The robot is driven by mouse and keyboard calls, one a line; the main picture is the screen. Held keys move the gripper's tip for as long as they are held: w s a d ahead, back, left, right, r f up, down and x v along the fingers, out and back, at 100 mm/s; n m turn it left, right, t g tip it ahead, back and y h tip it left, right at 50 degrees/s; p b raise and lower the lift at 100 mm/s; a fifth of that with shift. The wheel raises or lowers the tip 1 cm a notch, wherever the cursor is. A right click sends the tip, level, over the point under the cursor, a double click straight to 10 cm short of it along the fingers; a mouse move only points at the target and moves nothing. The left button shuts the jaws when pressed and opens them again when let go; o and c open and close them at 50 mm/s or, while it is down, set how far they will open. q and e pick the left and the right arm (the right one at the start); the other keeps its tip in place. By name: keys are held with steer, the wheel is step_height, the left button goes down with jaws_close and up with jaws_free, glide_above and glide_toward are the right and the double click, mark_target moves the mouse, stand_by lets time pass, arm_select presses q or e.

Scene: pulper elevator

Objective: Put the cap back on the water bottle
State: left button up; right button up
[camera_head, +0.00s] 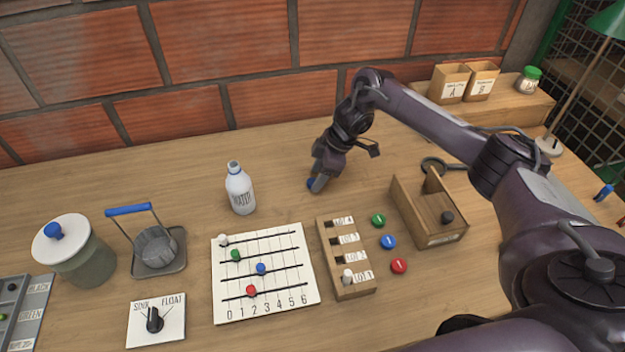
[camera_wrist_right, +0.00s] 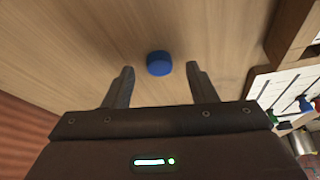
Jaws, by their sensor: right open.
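The white water bottle (camera_head: 240,192) stands upright on the table, left of my right gripper. Its neck has some blue near the top, and the detail is too small to tell. A blue cap (camera_head: 311,184) lies on the table right of the bottle, partly hidden by my right gripper (camera_head: 318,182). In the right wrist view the cap (camera_wrist_right: 159,64) lies centred between the open fingertips of the gripper (camera_wrist_right: 160,72), at or just beyond their ends. The fingers do not appear to touch it. My left gripper is not in view.
A white slider board (camera_head: 290,300), a wooden lot block (camera_head: 345,255), coloured buttons (camera_head: 389,242) and a wooden box (camera_head: 430,215) stand in front. A lidded jar (camera_head: 85,260) and a blue-handled basket (camera_head: 157,250) stand left. A brick wall (camera_head: 200,60) rises behind.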

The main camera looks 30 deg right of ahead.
steer(key=shift+w+a+f, duration=0.15)
steer(key=shift+a+f, duration=0.05)
steer(key=shift+f, duration=0.45)
steer(key=shift+c, duration=0.3)
steer(key=c, duration=1)
